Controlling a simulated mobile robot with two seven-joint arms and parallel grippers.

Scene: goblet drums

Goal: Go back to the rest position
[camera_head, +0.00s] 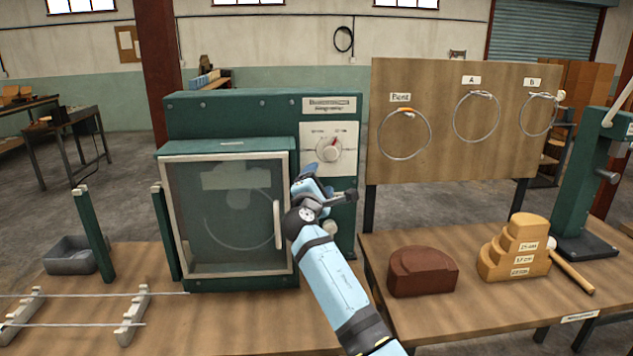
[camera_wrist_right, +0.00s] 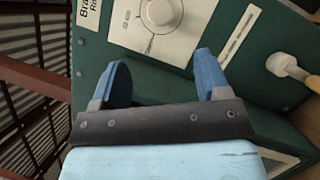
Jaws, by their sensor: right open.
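My right gripper (camera_head: 308,185) is open and empty in front of the green machine (camera_head: 230,118), just right of its door handle (camera_head: 278,224) and below the dial panel. In the right wrist view its two blue fingers (camera_wrist_right: 165,82) stand apart with nothing between them. The white dial (camera_head: 329,149) lies beyond the fingers and shows in the right wrist view too (camera_wrist_right: 161,14). The machine's glazed door (camera_head: 225,215) looks shut, and a ring shows dimly behind the glass. My left gripper is out of view.
A brown block (camera_head: 422,272) and a stepped wooden block (camera_head: 515,250) sit on the right bench, beside a mallet (camera_head: 572,268). A board (camera_head: 450,130) with hanging rings stands behind. Metal rods on supports (camera_head: 132,318) lie at left. A green press (camera_head: 590,190) stands far right.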

